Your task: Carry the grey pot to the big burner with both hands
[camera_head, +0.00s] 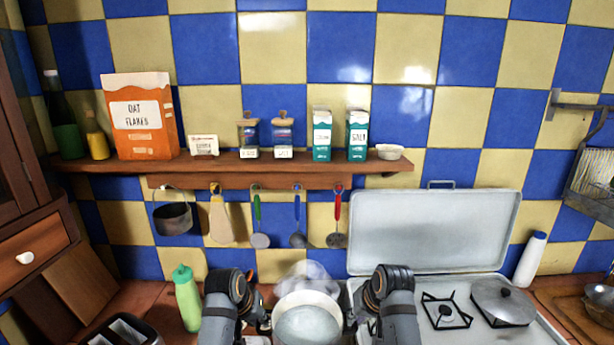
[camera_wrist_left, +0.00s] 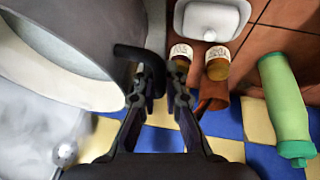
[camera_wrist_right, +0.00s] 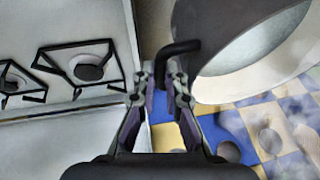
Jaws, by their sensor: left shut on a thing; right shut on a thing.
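The grey pot (camera_head: 308,328) hangs between my two grippers, left of the stove (camera_head: 480,333), with pale steam-like haze above it. My left gripper (camera_wrist_left: 160,82) is shut on one dark pot handle (camera_wrist_left: 140,54). My right gripper (camera_wrist_right: 163,76) is shut on the opposite handle (camera_wrist_right: 178,49). The pot's grey wall (camera_wrist_right: 222,25) fills the upper right of the right wrist view. A burner (camera_wrist_right: 90,68) and another burner (camera_wrist_right: 12,82) show left of my right gripper. In the head view one burner (camera_head: 446,312) is clear. I cannot tell which burner is biggest.
A lidded pan (camera_head: 502,300) stands on the stove's right side. The stove's raised cover (camera_head: 430,232) stands behind. A green bottle (camera_head: 187,298) and a toaster (camera_head: 125,330) are at the left. Utensils hang below the shelf (camera_head: 230,165).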

